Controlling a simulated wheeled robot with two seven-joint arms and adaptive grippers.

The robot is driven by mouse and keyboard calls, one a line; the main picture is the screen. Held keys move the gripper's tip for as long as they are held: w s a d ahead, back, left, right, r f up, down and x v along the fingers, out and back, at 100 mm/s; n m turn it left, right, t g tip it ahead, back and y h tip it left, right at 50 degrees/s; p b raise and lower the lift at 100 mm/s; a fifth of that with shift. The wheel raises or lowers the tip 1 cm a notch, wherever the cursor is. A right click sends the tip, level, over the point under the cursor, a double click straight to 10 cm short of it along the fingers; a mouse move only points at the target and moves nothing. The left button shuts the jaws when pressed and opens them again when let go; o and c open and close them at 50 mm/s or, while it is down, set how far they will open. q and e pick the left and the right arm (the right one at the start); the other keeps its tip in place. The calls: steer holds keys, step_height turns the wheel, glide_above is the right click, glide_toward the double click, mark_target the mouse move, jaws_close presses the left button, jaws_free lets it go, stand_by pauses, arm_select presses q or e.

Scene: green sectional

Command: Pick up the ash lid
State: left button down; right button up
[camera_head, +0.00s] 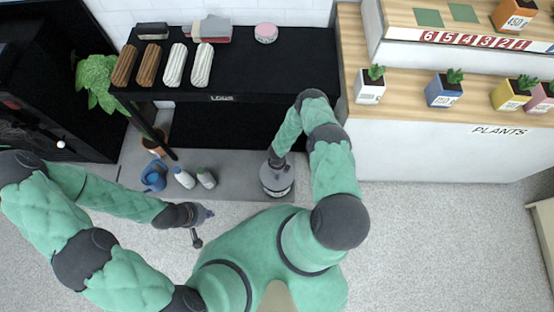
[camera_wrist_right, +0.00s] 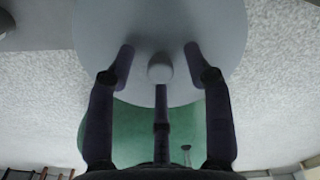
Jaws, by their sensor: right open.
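The ash lid (camera_wrist_right: 215,40) is a grey disc with a small round knob (camera_wrist_right: 159,68) at its centre, large in the right wrist view. In the head view, the grey round ash container (camera_head: 277,184) stands on the grey platform, its top partly hidden by my right wrist. My right gripper (camera_wrist_right: 159,60) is open over the lid, its fingers spread around the knob with gaps on both sides. It also shows small in the head view (camera_head: 276,163). My left gripper (camera_head: 203,222) is open and empty, over the floor.
A blue watering can (camera_head: 154,175) and two bottles (camera_head: 184,178) stand left of the container. A plant counter (camera_head: 450,150) is at right. Pale floor lies in front.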

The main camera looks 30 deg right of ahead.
steer(key=c, duration=1)
